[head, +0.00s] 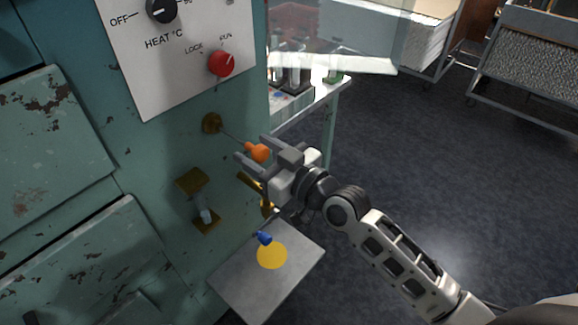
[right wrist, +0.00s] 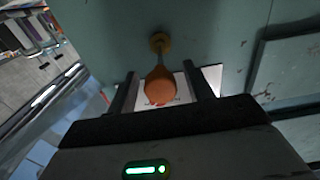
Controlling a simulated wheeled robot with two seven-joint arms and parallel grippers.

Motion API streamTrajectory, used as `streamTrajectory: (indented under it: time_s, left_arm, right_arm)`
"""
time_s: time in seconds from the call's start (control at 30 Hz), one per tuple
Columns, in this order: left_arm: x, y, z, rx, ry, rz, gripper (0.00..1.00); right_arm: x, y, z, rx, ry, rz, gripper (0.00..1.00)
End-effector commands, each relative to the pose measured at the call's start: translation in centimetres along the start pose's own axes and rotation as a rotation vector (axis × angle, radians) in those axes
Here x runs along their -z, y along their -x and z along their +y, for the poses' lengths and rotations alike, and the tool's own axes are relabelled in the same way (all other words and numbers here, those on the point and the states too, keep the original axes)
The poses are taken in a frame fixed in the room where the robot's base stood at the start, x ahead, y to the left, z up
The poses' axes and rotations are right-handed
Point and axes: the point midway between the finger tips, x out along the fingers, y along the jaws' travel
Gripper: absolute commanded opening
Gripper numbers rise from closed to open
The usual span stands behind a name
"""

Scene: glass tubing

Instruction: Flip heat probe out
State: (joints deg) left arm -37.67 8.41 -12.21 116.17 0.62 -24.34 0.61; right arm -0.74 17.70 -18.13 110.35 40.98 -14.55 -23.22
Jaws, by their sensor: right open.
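The heat probe has an orange knob (head: 257,152) on a thin rod that comes out of a round brass mount (head: 212,123) on the teal cabinet front. In the head view the rod slopes down to the right. My right gripper (head: 252,158) is open, with its fingers on either side of the orange knob. In the right wrist view the orange knob (right wrist: 160,86) sits between the two open fingers, with gaps on both sides. The brass mount (right wrist: 160,42) shows beyond it. My left gripper is not in view.
A white panel (head: 165,75) with a black heat dial (head: 162,9) and a red lock/run knob (head: 222,63) is above. Brass brackets (head: 193,181) with a glass piece are below left. A grey shelf (head: 235,285) carries a yellow disc (head: 272,255) and a blue item (head: 264,238).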

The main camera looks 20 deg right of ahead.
Motion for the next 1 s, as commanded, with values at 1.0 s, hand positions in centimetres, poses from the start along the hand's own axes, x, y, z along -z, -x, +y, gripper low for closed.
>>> streamTrajectory:
  time_s: [1.0]
  left_arm:
    - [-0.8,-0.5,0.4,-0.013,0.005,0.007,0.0]
  right_arm:
    - [0.0,15.2,0.0,0.0,0.001,-0.001,0.52]
